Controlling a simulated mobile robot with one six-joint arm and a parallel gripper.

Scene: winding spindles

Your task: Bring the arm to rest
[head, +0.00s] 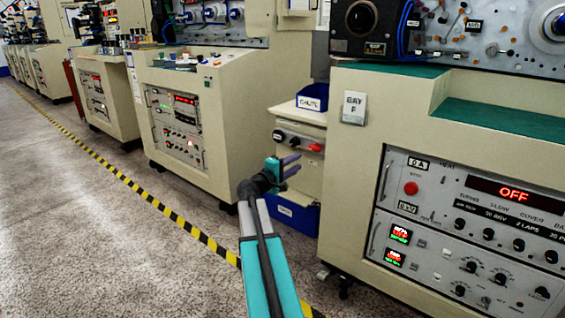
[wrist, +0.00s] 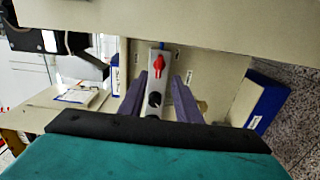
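My gripper (head: 289,166) is in the lower middle of the head view, at the end of my teal arm. Its two purple-grey fingers point right, towards a small cream cabinet. In the wrist view my gripper (wrist: 159,99) shows both fingers spread apart with nothing held between them. Beyond the fingers is a grey control strip (wrist: 155,85) with a red knob and a dark knob. The same strip (head: 298,140) shows on the cabinet in the head view. I cannot tell the exact gap between the fingertips and the cabinet.
A blue bin marked CHUTE (head: 312,98) sits on the cabinet and another blue bin (head: 297,214) is below. A large cream machine (head: 345,210) stands close on the right, another (head: 235,120) at left. Yellow-black floor tape (head: 150,197) crosses open speckled floor.

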